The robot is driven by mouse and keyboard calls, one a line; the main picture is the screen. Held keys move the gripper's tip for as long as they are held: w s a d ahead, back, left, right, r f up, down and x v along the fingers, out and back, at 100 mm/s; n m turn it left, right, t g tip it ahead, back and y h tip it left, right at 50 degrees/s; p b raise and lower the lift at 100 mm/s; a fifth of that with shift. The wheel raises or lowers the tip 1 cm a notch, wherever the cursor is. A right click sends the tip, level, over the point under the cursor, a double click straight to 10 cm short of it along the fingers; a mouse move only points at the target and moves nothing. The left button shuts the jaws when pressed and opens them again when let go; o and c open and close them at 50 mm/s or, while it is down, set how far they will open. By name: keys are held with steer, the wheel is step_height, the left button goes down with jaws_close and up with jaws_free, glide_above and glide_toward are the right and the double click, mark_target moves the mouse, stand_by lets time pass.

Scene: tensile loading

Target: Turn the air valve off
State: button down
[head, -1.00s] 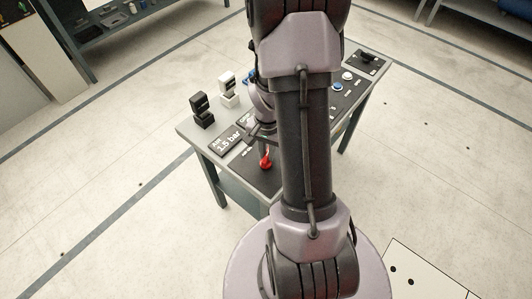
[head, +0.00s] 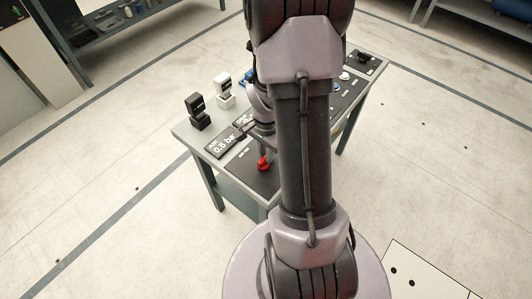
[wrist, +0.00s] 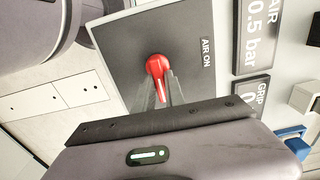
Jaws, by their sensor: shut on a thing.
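The air valve has a red handle (wrist: 157,67) on a dark square panel (wrist: 118,50) beside an "AIR ON" label. It also shows in the head view as a small red handle (head: 263,163) at the near end of the bench. In the head view my arm hides much of the bench, and the fingers are hard to make out.
A black block fixture (head: 198,112) and a white one (head: 225,91) stand along the bench's left edge. Buttons and a dark device (head: 362,60) are at the far end. A grip display (wrist: 262,96) sits next to the air display. Open floor surrounds the bench.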

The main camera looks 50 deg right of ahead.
steer(key=c, duration=1.4)
jaws_free()
step_height(320, 180, up, 18)
steer(key=p, duration=0.7)
steer(key=shift+f+p, duration=0.25)
steer(key=shift+p, duration=0.05)
steer(key=s+a+r+n+t, duration=0.2)
steer(key=a+r+n, duration=0.2)
steer(key=a, duration=0.4)
steer(key=s+a+r+n+t+y, duration=0.1)
steer(key=s+a+r+n+t, duration=0.1)
steer(key=a+r+n, duration=0.2)
steer(key=s+a+r+n+t+y, duration=0.1)
steer(key=a+r+n, duration=0.3)
steer(key=a+r, duration=0.4)
steer(key=s+a, duration=0.1)
steer(key=a, duration=0.4)
steer(key=shift+a+r+n+t, duration=0.3)
steer(key=shift+r+n+t, duration=0.1)
